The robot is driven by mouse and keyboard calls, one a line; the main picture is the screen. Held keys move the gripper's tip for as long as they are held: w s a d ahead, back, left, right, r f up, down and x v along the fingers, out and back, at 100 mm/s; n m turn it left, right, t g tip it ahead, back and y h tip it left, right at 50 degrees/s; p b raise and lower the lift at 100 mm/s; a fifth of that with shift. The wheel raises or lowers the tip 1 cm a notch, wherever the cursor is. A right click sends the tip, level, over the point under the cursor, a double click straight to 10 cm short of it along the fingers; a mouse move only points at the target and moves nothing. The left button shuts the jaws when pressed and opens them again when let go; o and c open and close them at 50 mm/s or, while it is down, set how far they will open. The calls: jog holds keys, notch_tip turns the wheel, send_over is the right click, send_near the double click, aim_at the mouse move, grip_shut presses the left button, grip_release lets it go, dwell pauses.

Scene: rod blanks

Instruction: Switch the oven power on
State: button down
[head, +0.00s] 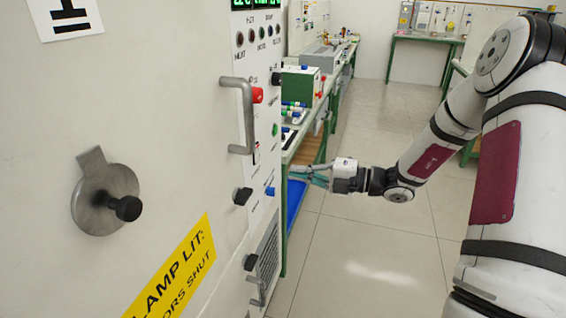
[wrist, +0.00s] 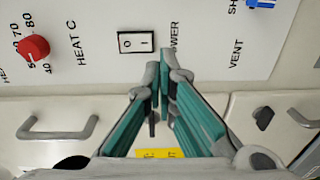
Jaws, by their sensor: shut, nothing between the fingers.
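The oven power switch (wrist: 136,42) is a small white rocker in a black frame, marked O and I, on the white control panel (wrist: 200,15). The word POWER is printed beside it, partly behind my fingertips. I cannot tell which side is pressed in. My gripper (wrist: 159,75) is shut and empty, its green-lined fingers pointing at the panel. In the wrist view the tips appear just below and right of the switch; contact cannot be told. In the head view my gripper (head: 292,174) is right of the oven's panel edge, and the switch is not clearly made out.
The red heat knob (wrist: 33,48) is left of the switch, and the blue vent control (wrist: 262,3) is at upper right. A bar handle (head: 243,115) and a round latch (head: 106,200) stick out from the oven. The floor (head: 370,240) right of the oven is clear.

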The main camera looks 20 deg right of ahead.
jog(key=shift+f+v, duration=0.2)
jog(key=shift+v, duration=1.1)
jog(key=shift+f+v, duration=0.25)
jog(key=shift+v, duration=1.1)
jog(key=s+a+r+n+g+h+p, duration=0.25)
jog(key=s+a+r+n+g, duration=0.3)
jog(key=s+n, duration=0.45)
jog(key=s+a+r+n+g+h+p, duration=0.2)
jog(key=s+a+r+n+g+h, duration=0.15)
jog(key=s+a+r+n, duration=0.55)
jog(key=s+d+r+n+t+h+p, duration=0.1)
jog(key=s+d+r+n+h+p, duration=0.1)
jog(key=s+n, duration=0.5)
jog(key=s+d+r+n+t+h+p, duration=0.2)
jog(key=s+n, duration=0.6)
jog(key=n, duration=0.9)
notch_tip(320, 180, up, 3)
jog(key=d+h+p, duration=0.1)
jog(key=d+h, duration=0.1)
jog(key=h, duration=0.2)
jog(key=shift+d, duration=0.4)
